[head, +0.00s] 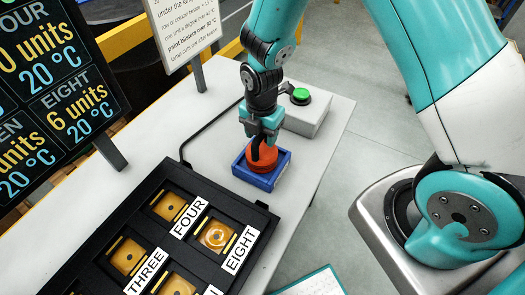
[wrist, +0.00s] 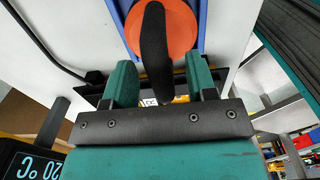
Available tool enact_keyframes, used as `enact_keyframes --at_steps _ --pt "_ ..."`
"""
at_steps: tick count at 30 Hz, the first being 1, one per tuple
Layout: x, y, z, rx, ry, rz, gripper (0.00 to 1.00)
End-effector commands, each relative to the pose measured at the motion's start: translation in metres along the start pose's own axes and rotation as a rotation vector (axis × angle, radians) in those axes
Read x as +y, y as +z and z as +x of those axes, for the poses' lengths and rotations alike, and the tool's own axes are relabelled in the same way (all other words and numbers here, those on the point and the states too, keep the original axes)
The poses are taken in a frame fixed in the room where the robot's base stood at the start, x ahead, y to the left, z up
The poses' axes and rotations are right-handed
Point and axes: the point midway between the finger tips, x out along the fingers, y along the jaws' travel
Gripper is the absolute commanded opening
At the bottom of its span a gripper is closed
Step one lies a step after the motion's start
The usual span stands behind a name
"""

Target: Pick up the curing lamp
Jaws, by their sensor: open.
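The curing lamp (head: 262,158) is an orange round body with a black upright handle, seated in a blue square cradle (head: 269,182) on the white bench. In the wrist view the lamp's orange body (wrist: 183,30) and black handle (wrist: 155,45) show at the top, with the blue cradle (wrist: 202,18) beside it. My gripper (head: 262,132) is directly above the lamp, pointing down. In the wrist view its teal fingers are apart, and the handle shows between them (wrist: 160,78). I cannot tell how far down the handle the fingers reach.
A black tray (head: 178,166) with labelled amber plates lies left of the cradle. A white box with a green button (head: 300,96) stands behind it. A black cable (head: 208,124) runs across the bench. A sign (head: 185,28) and a dark display (head: 55,85) stand at the left.

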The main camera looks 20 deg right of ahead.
Motion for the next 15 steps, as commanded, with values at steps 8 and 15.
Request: enact_keyframes --at_steps 8,15 --pt "0.0001 0.0 -0.0002 0.0 0.0 0.0 0.08" --pt "0.0003 0.0001 -0.0004 0.0 0.001 0.0 0.0"
